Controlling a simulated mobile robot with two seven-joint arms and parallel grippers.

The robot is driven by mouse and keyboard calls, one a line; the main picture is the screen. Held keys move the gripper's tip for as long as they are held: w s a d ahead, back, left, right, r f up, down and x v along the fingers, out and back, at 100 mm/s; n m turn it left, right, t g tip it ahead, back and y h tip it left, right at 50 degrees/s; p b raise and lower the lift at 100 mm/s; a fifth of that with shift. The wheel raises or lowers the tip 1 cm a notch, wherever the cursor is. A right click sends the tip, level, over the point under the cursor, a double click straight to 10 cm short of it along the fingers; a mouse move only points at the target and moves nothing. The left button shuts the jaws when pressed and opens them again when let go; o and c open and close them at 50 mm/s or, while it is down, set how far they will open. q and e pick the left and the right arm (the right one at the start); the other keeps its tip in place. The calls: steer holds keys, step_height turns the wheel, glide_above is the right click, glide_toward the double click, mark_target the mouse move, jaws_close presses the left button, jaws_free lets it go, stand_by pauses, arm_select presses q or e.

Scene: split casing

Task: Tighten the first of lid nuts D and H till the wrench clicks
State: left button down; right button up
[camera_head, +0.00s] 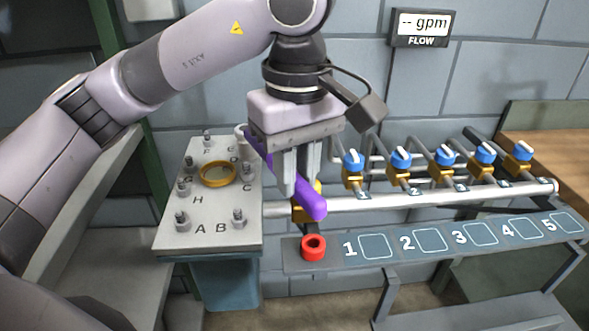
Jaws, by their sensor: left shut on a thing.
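The grey lid plate (215,238) is at centre left, with lettered studs and nuts around a brass ring (218,183). Nut H (184,187) stands on the left side of the lid. The letter D is partly visible near the far right edge, beside a pale upright cylinder (243,135). I cannot tell whether that cylinder belongs to the wrench or the lid. My left gripper (298,190) points down, shut on a purple wrench (312,205). The wrench slants from the lid's far right edge toward the front right. Its far end is partly hidden, so its seating on nut D is unclear.
A flow display (422,27) reading "-- gpm" hangs on the wall.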

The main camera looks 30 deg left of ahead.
arm_select(q)
steer(key=shift+r, duration=0.1)
steer(key=shift+r+p, duration=2.2)
steer(key=shift+r, duration=0.3)
steer(key=c, duration=1.8)
jaws_free()
